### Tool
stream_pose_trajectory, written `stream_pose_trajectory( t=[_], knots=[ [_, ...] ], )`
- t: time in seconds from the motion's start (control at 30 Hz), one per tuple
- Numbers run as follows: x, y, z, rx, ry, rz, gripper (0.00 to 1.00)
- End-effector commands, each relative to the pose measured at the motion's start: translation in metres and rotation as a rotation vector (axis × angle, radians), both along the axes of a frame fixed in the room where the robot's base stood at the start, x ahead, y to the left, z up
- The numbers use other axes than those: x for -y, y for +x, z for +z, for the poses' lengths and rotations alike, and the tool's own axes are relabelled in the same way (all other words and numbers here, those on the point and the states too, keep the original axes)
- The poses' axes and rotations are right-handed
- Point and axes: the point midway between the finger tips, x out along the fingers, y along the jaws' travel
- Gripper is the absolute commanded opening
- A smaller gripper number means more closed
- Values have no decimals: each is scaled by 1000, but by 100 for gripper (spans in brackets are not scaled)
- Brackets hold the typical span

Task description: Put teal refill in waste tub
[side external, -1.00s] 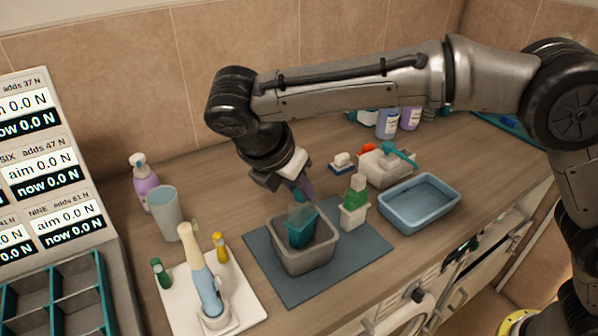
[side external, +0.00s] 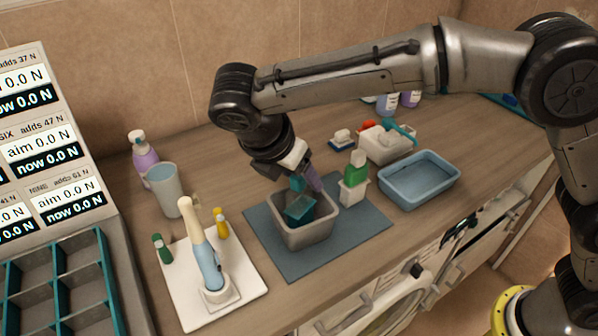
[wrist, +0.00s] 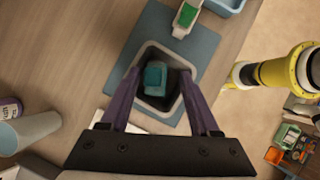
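The teal refill (side external: 299,208) sits tilted inside the grey tub (side external: 308,236), its top near the rim. The wrist view shows the refill (wrist: 155,78) inside the tub's walls (wrist: 150,110). My gripper (side external: 307,184) is above the tub, its purple fingertips near the rim. In the wrist view, the fingers of my gripper (wrist: 161,76) are spread wide, with visible gaps on both sides of the refill. The lower part of the refill is hidden by the tub wall in the side view.
The tub stands on a blue-grey mat (side external: 350,225). A blue basin (side external: 420,195) is further right. A white tray with an electric toothbrush (side external: 208,260) and a cup (side external: 166,190) are left.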

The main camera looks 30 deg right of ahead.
Motion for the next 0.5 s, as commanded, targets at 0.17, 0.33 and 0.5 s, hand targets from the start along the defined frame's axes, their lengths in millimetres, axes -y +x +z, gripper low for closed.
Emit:
stream_pose_trajectory(
  t=[0.17,0.33,0.5],
  knots=[
    [0,0,0,0,0,0,63],
    [-2,0,3,1,2,1,63],
    [-13,-5,23,3,4,2,63]
  ],
)
